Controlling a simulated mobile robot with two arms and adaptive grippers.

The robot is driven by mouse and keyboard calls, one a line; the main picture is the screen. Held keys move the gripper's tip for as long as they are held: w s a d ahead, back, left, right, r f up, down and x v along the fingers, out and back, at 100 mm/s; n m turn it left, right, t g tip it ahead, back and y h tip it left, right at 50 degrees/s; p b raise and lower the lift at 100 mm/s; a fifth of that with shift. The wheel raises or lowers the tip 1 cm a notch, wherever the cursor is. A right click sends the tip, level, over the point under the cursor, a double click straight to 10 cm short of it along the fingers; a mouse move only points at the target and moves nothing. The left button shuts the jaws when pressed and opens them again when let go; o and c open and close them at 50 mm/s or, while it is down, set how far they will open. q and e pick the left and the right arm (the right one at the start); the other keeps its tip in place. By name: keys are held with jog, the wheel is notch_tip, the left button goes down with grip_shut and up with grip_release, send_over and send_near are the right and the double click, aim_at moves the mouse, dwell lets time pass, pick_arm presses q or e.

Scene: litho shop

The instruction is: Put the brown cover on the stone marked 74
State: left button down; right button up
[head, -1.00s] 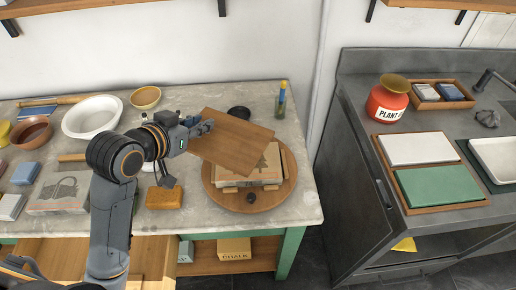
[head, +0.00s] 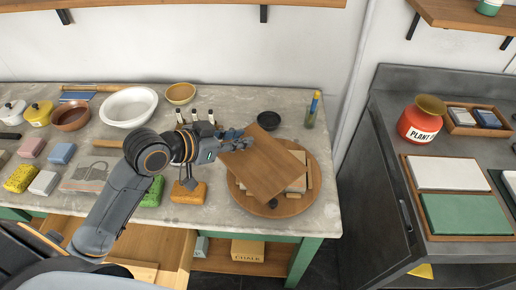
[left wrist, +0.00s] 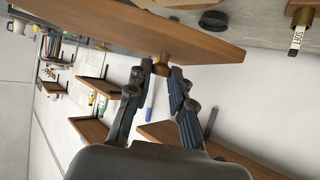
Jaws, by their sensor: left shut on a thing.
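The brown cover (head: 268,168) is a flat wooden board. My left gripper (head: 238,142) is shut on its small wooden knob, which shows between the fingertips in the left wrist view (left wrist: 160,66). The board is tilted and hangs over the round wooden turntable (head: 312,196). A pale stone (head: 298,184) lies on the turntable, mostly hidden under the cover. I cannot read a number on it, and I cannot tell whether the cover touches it. My right gripper is not in view.
A grey stone with a bag drawing (head: 92,178) lies left on the table. A black round dish (head: 269,120) and a jar (head: 312,112) stand behind the turntable. An orange sponge (head: 188,193) lies left of it. An open drawer (head: 165,255) juts out in front.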

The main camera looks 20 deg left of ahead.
aim_at(224, 154)
pick_arm(q)
jog(key=w+f, duration=0.2)
jog(key=w+d+f, duration=0.1)
jog(key=w+f, duration=0.1)
jog(key=w+d+f+p, duration=0.1)
jog(key=w+f, duration=0.1)
jog(key=shift+w+f, duration=0.15)
jog(key=shift+w, duration=0.15)
jog(key=f, duration=0.1)
jog(key=f+p, duration=0.1)
jog(key=f, duration=0.1)
jog(key=shift+w+d, duration=0.15)
jog(key=shift+d, duration=0.05)
jog(key=shift+f, duration=0.3)
jog(key=c, duration=1.2)
grip_release()
jog(key=shift+s+a+r, duration=0.15)
jog(key=shift+s+a, duration=0.15)
jog(key=shift+s, duration=0.1)
jog(key=b+v, duration=0.2)
jog(key=v, duration=0.8)
jog(key=shift+s+a, duration=0.1)
jog(key=shift+s, duration=0.05)
jog(key=shift+s+a+r, duration=0.1)
jog(key=shift+s+r, duration=0.15)
jog(key=shift+r, duration=0.05)
